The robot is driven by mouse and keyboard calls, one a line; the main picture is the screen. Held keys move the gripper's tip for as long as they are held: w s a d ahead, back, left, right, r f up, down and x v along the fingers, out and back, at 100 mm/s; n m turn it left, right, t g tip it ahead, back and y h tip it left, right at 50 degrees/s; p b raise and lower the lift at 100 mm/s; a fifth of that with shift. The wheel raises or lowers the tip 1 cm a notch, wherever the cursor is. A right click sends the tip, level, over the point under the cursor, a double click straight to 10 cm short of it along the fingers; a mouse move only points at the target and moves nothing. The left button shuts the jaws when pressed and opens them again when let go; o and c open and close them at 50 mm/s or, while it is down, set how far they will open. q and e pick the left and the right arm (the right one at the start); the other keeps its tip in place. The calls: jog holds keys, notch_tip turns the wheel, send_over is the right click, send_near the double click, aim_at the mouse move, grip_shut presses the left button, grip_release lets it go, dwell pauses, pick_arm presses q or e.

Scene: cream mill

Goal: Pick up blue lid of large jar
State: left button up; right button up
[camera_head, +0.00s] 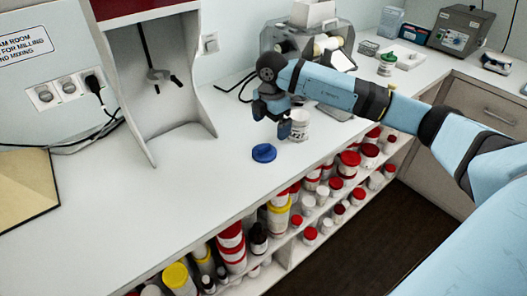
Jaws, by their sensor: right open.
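A blue lid (264,153) lies flat on the white counter (200,185), near its front edge. A white jar (299,124) stands on the counter behind and to the right of the lid, partly hidden by my right gripper. My right gripper (272,128) is open and empty, pointing down above the counter, just above and behind the lid and beside the jar. Its fingertips are small and dark in this view. My left gripper is not in view.
A mixing stand (158,76) in a white housing is at the left. A machine with a clear cover (281,38) stands behind my right arm. Shelves below the front edge hold several jars and bottles (231,240). The counter left of the lid is clear.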

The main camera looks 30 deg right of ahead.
aim_at(266, 147)
notch_tip(266, 147, down, 4)
jog(key=shift+r, duration=0.15)
jog(key=shift+w+a+f, duration=0.1)
jog(key=shift+a+f, duration=0.05)
jog(key=shift+f, duration=0.75)
jog(key=shift+w+a+f, duration=0.1)
jog(key=shift+a+f, duration=0.1)
jog(key=shift+f, duration=0.7)
jog(key=shift+w+a+f, duration=0.1)
jog(key=shift+a+f, duration=0.05)
jog(key=shift+f, duration=0.75)
jog(key=c, duration=0.8)
